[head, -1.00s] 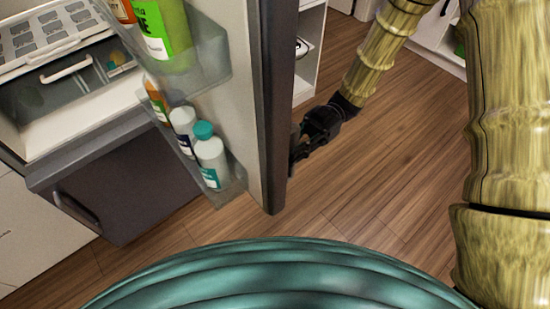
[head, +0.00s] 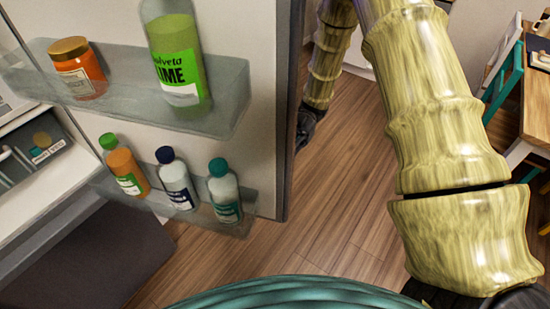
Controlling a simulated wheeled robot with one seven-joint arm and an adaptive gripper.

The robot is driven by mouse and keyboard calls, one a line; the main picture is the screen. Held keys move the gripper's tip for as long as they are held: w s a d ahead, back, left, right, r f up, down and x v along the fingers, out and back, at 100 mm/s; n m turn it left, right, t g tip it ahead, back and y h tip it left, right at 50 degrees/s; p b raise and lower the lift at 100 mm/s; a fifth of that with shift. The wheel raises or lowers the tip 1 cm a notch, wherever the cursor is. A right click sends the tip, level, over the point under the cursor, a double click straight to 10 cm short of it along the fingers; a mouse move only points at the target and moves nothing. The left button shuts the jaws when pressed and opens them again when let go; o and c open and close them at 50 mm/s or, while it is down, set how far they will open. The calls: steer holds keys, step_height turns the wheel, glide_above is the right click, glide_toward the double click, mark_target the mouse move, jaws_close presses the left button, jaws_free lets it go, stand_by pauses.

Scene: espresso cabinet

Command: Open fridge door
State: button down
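The fridge door (head: 245,40) stands open, with its inner face and two clear shelves towards me. Its dark edge (head: 288,110) runs down the middle of the head view. The fridge interior (head: 50,190) shows partly at the left, behind the door shelves. My gripper (head: 304,136) is just right of the door's edge, on the outer side, and partly hidden by it. Its fingers cannot be made out, nor whether it touches the door or a handle.
The upper door shelf (head: 215,120) holds a jar (head: 78,72) and a lime bottle (head: 175,60). The lower shelf holds three small bottles (head: 174,178). Wooden floor (head: 340,190) is clear right of the door. A table (head: 538,110) and teal chair (head: 503,70) stand at far right.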

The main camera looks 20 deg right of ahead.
steer(key=shift+w+d, duration=0.15)
steer(key=shift+w, duration=0.1)
steer(key=shift+d, duration=0.1)
steer(key=c, duration=1.3)
jaws_free()
steer(key=shift+d, duration=0.1)
steer(key=v, duration=1.2)
